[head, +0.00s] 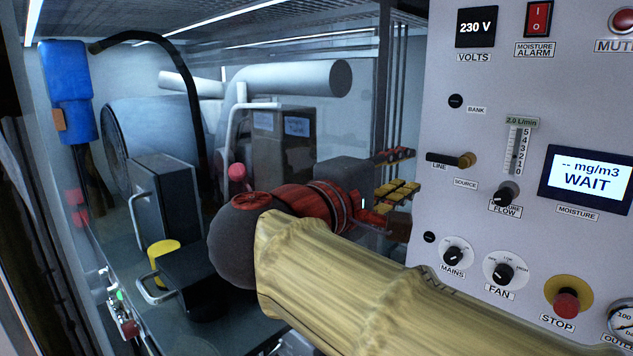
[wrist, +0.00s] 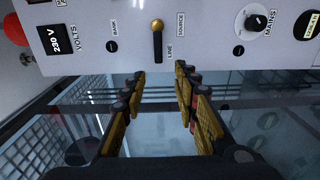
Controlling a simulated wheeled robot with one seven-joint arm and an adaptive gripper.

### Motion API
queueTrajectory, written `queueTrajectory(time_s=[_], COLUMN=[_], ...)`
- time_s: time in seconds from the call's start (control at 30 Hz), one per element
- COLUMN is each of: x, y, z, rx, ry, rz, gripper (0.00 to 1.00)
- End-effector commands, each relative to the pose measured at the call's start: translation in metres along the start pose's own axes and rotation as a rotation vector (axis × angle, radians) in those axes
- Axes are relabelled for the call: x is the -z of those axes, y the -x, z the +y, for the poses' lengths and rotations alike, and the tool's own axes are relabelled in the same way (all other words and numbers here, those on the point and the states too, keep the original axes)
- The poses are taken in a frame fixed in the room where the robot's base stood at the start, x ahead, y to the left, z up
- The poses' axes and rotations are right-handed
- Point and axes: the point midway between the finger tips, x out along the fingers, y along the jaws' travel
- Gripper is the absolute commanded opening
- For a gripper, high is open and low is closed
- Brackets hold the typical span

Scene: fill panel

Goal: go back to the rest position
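My gripper (head: 408,170) is at the left edge of the grey control panel (head: 440,90), with its yellow-padded fingers pointing towards it. In the wrist view my gripper (wrist: 160,72) has its two fingers wide apart and nothing between them. The source lever (head: 450,160), a black bar with a brass knob, lies level on the panel just right of the fingertips. The lever also shows in the wrist view (wrist: 158,42), beyond the fingers and apart from them. My arm, in a tan sleeve, reaches in from the lower right.
The panel carries a flow knob (head: 506,194), mains knob (head: 454,253), fan knob (head: 498,272), red stop button (head: 566,303) and a display (head: 587,180) reading WAIT. Behind glass on the left stand a blue unit (head: 68,90), a dark cabinet (head: 162,200) and pipes.

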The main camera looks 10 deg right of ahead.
Motion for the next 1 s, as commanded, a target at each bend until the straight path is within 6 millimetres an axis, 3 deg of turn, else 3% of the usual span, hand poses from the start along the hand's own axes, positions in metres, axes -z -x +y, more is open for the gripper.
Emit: queueTrajectory(time_s=[0.13, 0.27, 0.4, 0.6, 0.8, 1.0], x=[0.020, 0.030, 0.015, -0.027, -0.066, -0.099], y=[0.003, 0.019, 0.044, 0.094, 0.138, 0.145], z=[-0.049, -0.127, -0.218, -0.323, -0.385, -0.406], rx=[0.134, 0.349, 0.628, 1.014, 1.293, 1.361], ry=[0.013, 0.018, -0.035, -0.241, -0.564, -0.800], rz=[0.072, 0.150, 0.186, 0.146, 0.030, -0.087], gripper=[0.30, 0.30, 0.30, 0.30, 0.30, 0.30])
